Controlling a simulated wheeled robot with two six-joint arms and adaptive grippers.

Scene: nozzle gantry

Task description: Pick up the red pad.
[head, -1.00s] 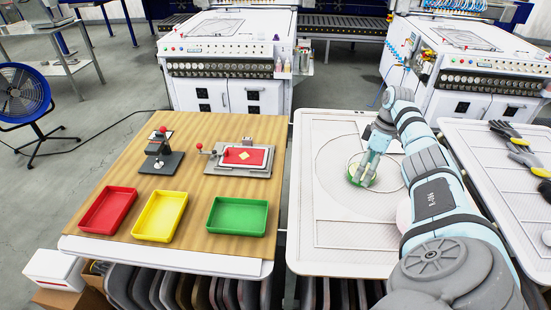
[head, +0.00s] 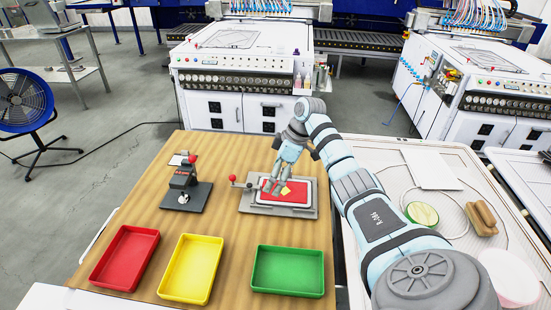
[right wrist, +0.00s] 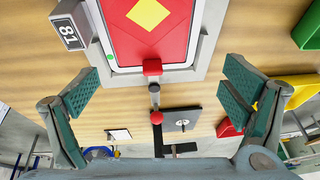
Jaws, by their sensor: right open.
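The red pad (head: 301,190) with a yellow diamond on it lies in a grey metal fixture (head: 305,213) on the wooden table. It also shows at the top of the right wrist view (right wrist: 180,42), lying flat in a pale frame. My right gripper (head: 277,190) is over the pad in the head view and hides part of it. In the right wrist view its two green-padded fingers (right wrist: 160,92) are wide apart with nothing between them. Whether the fingertips touch the pad cannot be told. My left gripper is not in view.
A lever with a red knob (head: 233,178) sticks out left of the fixture. A small press (head: 183,180) stands further left. Red (head: 125,257), yellow (head: 190,268) and green (head: 287,270) trays line the front. Bare wood lies between trays and fixtures.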

